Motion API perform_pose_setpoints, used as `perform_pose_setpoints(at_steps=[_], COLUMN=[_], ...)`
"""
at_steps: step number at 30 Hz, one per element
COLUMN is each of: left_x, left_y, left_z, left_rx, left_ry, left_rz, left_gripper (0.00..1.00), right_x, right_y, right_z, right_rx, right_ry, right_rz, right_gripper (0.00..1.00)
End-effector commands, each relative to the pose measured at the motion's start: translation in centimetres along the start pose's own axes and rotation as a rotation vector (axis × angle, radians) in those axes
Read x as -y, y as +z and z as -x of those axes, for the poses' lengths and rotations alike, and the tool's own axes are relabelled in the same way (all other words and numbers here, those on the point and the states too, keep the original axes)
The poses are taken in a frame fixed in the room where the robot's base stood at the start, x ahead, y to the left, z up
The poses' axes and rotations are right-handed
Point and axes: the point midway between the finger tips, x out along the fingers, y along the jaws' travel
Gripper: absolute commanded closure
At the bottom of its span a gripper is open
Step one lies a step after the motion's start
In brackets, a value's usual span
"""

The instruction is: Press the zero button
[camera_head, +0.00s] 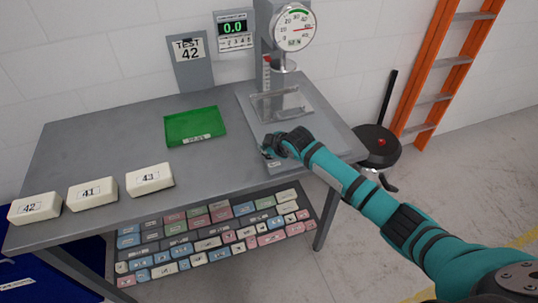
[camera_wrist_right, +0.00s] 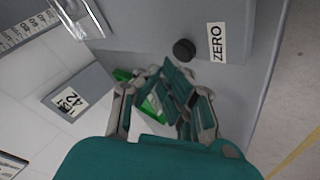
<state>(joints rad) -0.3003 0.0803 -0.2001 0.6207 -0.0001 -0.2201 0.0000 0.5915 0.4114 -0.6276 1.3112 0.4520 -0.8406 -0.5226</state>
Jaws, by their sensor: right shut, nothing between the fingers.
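The zero button is a round black knob (camera_wrist_right: 184,50) on the grey base of the press, beside a white ZERO label (camera_wrist_right: 216,42) in the right wrist view. My right gripper (camera_wrist_right: 166,72) is shut and empty. Its fingertips lie close to the button in the picture, and I cannot tell whether they touch it. In the head view my right gripper (camera_head: 271,152) is over the front of the press base (camera_head: 325,138), and the button cannot be made out there. My left gripper is not in view.
A dial gauge (camera_head: 294,27) stands above the press, with a display reading 0.0 (camera_head: 232,28) to its left. A green tray (camera_head: 194,127) and foam blocks 41 (camera_head: 93,194), 42 (camera_head: 35,208) and 43 (camera_head: 150,180) are on the table. An orange ladder (camera_head: 440,70) leans at right.

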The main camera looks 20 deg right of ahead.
Motion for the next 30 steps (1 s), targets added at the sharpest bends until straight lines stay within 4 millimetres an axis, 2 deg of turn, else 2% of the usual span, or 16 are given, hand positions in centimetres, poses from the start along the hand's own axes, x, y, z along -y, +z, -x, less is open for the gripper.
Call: perform_pose_setpoints(at_steps=[30], left_x=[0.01], left_y=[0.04], left_z=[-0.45], left_rx=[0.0], left_ry=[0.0], left_rz=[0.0], left_gripper=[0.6], right_x=[0.64], right_y=[0.61], right_z=[-0.79], right_rx=[0.001], right_ry=[-0.001], right_rz=[0.0], right_gripper=[1.0])
